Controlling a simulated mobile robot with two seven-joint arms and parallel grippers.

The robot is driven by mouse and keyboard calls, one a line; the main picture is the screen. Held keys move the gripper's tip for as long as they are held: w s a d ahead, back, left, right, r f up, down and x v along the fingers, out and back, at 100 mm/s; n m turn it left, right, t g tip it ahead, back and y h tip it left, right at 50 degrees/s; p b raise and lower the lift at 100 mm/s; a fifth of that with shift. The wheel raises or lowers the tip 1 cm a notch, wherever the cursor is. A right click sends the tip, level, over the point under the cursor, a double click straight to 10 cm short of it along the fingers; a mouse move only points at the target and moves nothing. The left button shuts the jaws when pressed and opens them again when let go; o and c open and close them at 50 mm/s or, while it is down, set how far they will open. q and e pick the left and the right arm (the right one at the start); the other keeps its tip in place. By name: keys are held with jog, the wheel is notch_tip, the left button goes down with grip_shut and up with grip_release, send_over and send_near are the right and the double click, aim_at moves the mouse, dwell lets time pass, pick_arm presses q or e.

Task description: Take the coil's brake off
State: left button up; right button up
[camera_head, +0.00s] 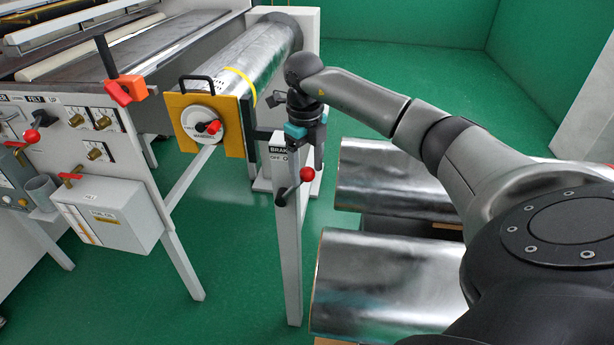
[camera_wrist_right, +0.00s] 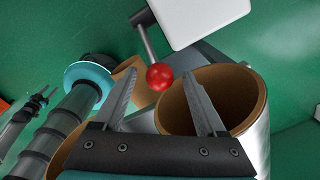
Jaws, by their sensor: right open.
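The brake lever (camera_head: 292,187) is a short dark arm with a red ball (camera_head: 306,174) at its end. It sits on a pale post under a plate (camera_head: 281,155) marked BRAKE, OFF and ON, its ball up and to the right of the pivot. The silver coil (camera_head: 232,60) lies on its mandrel behind a yellow plate. My right gripper (camera_head: 306,132) is just above the ball, pointing down. In the right wrist view, the ball (camera_wrist_right: 159,77) shows between the open fingertips; contact cannot be told. My left gripper is out of view.
Two foil rolls (camera_head: 380,285) lie low to the right of the post; cardboard cores (camera_wrist_right: 235,90) show in the wrist view. A machine panel with knobs and a white box (camera_head: 113,215) stands left. Green floor is open between post and panel.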

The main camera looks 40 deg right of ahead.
jog(key=shift+f, duration=0.9)
jog(key=shift+c, duration=0.2)
grip_shut()
jog(key=shift+r, duration=0.1)
dwell(0.6)
